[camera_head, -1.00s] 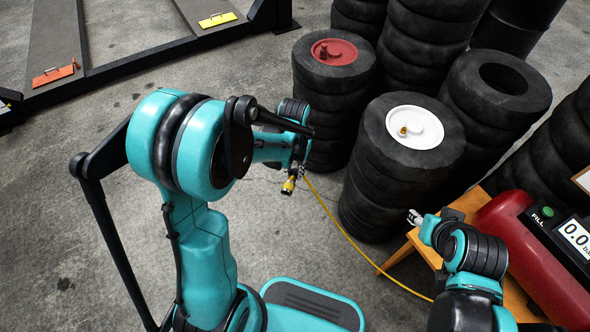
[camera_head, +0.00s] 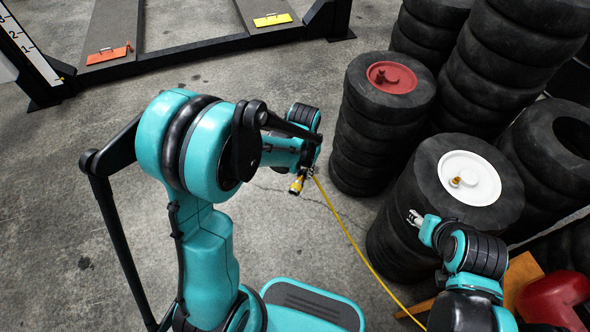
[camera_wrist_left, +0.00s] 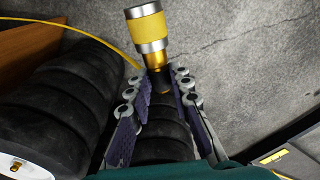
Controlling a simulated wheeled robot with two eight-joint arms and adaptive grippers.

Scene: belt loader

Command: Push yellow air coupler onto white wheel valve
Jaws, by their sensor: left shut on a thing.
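The yellow air coupler (camera_head: 296,187) is in my left gripper (camera_head: 303,174), hanging in the air over the floor, left of the tire stacks. In the left wrist view the coupler (camera_wrist_left: 148,28), a yellow band between metal rings, sticks out beyond the fingers of my left gripper (camera_wrist_left: 160,82). The white wheel (camera_head: 484,181) lies flat on top of a tire stack, with a brass valve (camera_head: 456,181) near its middle. Coupler and valve are well apart. My right gripper (camera_head: 414,217) is beside the white wheel's stack; its jaws are too small to read.
A red wheel (camera_head: 392,78) tops the stack behind. Other black tire stacks (camera_head: 480,80) crowd the right. A yellow hose (camera_head: 350,238) runs from the coupler toward a wooden stand (camera_head: 522,270) and red tank (camera_head: 552,300). The floor (camera_head: 60,200) at left is clear.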

